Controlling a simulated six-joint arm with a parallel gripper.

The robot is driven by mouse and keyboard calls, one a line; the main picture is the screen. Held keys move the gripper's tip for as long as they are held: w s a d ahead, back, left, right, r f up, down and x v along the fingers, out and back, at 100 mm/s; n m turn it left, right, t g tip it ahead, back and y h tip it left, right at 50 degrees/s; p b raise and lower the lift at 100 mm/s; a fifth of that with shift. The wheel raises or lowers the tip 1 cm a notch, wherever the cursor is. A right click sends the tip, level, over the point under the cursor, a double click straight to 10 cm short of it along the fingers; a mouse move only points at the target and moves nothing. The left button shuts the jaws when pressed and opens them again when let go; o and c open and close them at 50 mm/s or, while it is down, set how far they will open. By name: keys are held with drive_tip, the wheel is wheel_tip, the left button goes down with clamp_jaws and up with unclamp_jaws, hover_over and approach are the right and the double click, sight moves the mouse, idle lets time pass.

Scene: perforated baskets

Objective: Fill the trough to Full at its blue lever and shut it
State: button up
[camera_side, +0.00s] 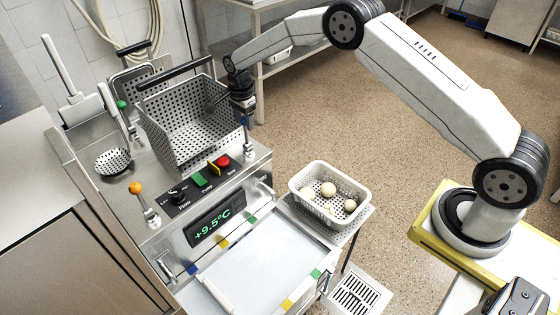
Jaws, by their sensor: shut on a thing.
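A large perforated basket (185,135) stands just left of my gripper. Orange-knobbed (135,188) and green-knobbed (121,104) levers stand farther left. Red, yellow and green controls line the front panel. A white basket (330,190) of pale round items sits right, with open floor beyond.

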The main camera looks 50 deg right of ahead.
drive_tip(key=shift+w, duration=0.15)
drive_tip(key=o, duration=0.5)
drive_tip(key=shift+c, duration=0.2)
drive_tip(key=shift+r, duration=0.15)
drive_tip(key=shift+r, duration=3.4)
drive_tip(key=shift+s+r+n, duration=0.3)
drive_tip(key=shift+s+n, duration=0.2)
drive_tip(key=shift+s, duration=0.15)
drive_tip(key=s+d+r+n+t, duration=0.1)
drive_tip(key=s+r+n+t, duration=0.1)
drive_tip(key=s+n, duration=1.5)
drive_tip(key=s, duration=1.3)
drive_tip(key=shift+t, duration=0.3)
